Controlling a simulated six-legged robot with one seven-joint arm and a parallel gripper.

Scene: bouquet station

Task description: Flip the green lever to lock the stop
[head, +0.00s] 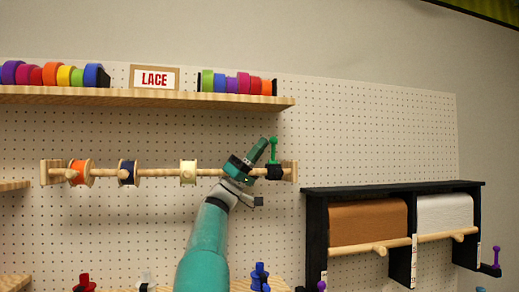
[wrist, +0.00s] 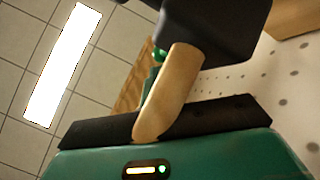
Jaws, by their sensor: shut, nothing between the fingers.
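The green lever (head: 273,150) stands upright on the black stop (head: 274,173), near the right end of a wooden rod. My gripper (head: 263,145) is just left of the lever in the head view; its fingertips are not clear there, and I cannot tell whether it touches the lever.
Orange (head: 79,172), navy (head: 127,173) and cream (head: 188,172) spools hang along the rod to the left. A shelf (head: 150,96) with ribbon rolls runs above. A black paper-roll rack (head: 316,240) stands at right. The pegboard (head: 380,125) above the rack is clear.

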